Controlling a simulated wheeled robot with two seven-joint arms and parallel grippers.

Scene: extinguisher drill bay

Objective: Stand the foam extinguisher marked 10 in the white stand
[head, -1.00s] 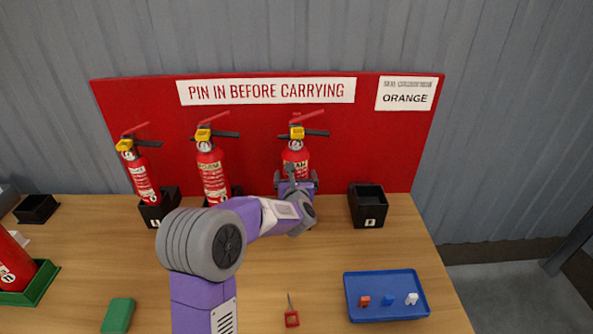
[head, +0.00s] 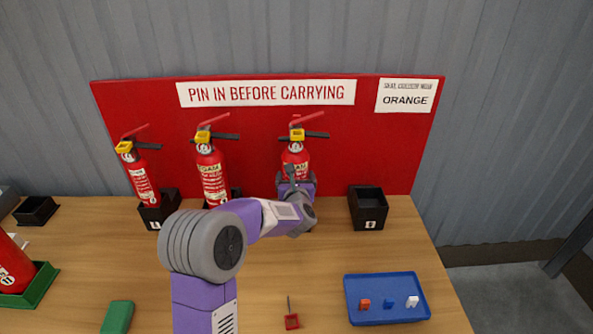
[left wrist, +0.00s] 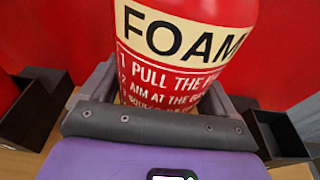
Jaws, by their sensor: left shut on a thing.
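My left gripper (head: 295,185) is shut around the body of the right-hand red extinguisher (head: 296,155) in front of the red board. In the left wrist view this extinguisher (left wrist: 190,45) fills the top middle and its label reads FOAM. It stands upright; its lower part is hidden behind my gripper and arm. A second upright red extinguisher (head: 211,172) stands in the middle, and a third (head: 140,180), leaning slightly, stands at the left in a black holder. I cannot read a 10 on any of them. No white stand shows. My right gripper is not in view.
An empty black holder (head: 368,207) stands right of the held extinguisher. A blue tray (head: 408,317) with small coloured pieces and a red-handled tool (head: 291,321) lie in front. A green tray (head: 28,298) with a red cylinder and a green block (head: 117,317) are at left.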

